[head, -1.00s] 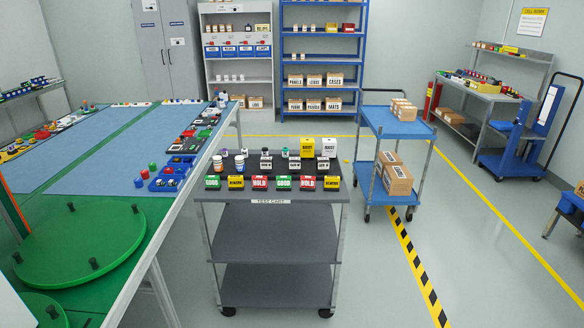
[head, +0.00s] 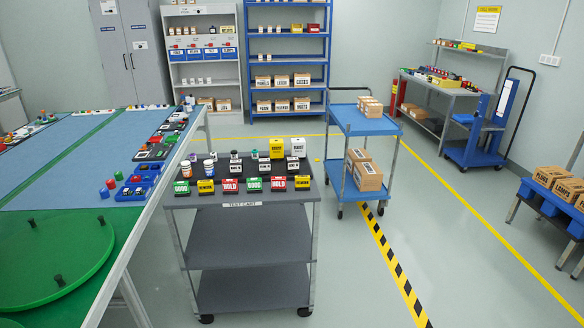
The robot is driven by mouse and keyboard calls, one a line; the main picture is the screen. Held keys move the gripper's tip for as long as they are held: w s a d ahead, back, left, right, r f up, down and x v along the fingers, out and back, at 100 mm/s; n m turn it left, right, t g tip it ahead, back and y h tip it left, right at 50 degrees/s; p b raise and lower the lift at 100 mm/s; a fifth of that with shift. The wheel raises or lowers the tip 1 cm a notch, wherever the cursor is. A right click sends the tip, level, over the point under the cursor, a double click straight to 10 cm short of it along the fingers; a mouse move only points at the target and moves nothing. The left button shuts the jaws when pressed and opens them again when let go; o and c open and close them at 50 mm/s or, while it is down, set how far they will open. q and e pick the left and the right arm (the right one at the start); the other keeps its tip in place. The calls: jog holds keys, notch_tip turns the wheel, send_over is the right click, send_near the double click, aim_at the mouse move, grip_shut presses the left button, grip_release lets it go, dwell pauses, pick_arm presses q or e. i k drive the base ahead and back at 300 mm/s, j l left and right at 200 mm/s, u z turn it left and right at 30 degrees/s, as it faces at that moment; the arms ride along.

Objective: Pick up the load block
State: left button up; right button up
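I cannot pick out the load block for sure, as the small labels are too fine to read. Small dark blocks with white labels stand on the top of the grey test cart (head: 243,204), one at the left (head: 235,166) and one at the right (head: 293,164). A yellow box (head: 277,148) and a white box (head: 298,147) stand at the back right of that top. A row of coloured sign blocks, such as a red HOLD block (head: 230,186), lines its front edge. Neither of my grippers is in view.
A workbench with a round green turntable (head: 50,262) and blue mats stands left of the cart. A blue trolley (head: 365,122) with cartons is behind right. A blue pallet stand (head: 546,201) with cartons is at the far right. The floor right of the cart is clear.

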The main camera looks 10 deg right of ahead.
aim_at(293, 162)
jog(key=i+l+u, duration=0.65)
jog(key=i+l, duration=0.3)
